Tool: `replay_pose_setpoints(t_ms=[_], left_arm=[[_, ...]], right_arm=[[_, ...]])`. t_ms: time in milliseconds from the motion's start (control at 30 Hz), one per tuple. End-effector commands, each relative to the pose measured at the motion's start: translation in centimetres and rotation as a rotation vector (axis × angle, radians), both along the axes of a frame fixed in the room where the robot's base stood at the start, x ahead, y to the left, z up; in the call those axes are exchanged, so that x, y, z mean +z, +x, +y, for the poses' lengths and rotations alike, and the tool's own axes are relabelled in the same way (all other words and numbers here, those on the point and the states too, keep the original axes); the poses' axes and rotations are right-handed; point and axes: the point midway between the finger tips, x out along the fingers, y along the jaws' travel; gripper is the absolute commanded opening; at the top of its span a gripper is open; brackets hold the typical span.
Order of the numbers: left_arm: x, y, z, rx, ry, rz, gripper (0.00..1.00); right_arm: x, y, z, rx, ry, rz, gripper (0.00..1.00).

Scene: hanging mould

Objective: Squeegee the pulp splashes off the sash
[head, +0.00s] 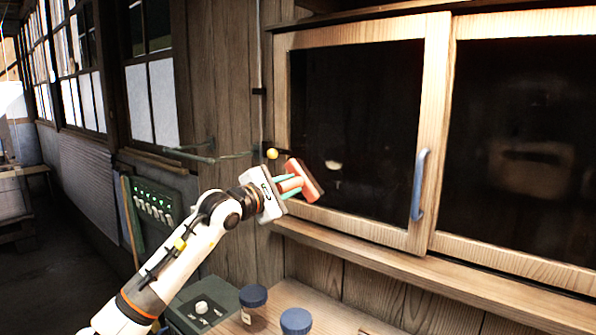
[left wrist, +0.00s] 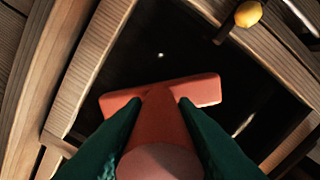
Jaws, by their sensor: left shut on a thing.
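The left sash (head: 437,100) is a pale wooden frame around a dark pane, with a blue-grey upright handle (head: 418,185) on its right side. My left gripper (head: 289,185) is shut on the handle of an orange-red squeegee (head: 305,180), at the lower left of the pane. In the left wrist view the squeegee head (left wrist: 205,90) lies across the dark pane; I cannot tell whether it touches. A pale spot (head: 333,166) shows on the pane just right of the squeegee. Small whitish marks (left wrist: 161,55) show in the left wrist view; splash or reflection is unclear. My right gripper is out of view.
A yellow ball-like knob (head: 272,154) is close beside the squeegee, near a thin horizontal rod (head: 225,156). Below the sash runs a wooden ledge (head: 470,275). Blue-lidded jars (head: 296,320) and a grey-green box (head: 203,305) stand beneath my left arm.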

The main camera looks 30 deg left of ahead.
Motion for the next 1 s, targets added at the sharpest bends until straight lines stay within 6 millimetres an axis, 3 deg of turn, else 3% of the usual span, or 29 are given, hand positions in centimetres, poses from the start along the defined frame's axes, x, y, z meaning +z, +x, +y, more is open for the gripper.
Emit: replay_pose_setpoints(t_ms=[600,1000], left_arm=[[0.2,5.2,-0.3,0.001,-0.001,-0.001,0.07],[0.0,5.9,-0.4,0.0,0.0,-0.001,0.07]], right_arm=[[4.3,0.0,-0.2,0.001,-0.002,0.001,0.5],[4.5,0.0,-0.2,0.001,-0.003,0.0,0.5]])
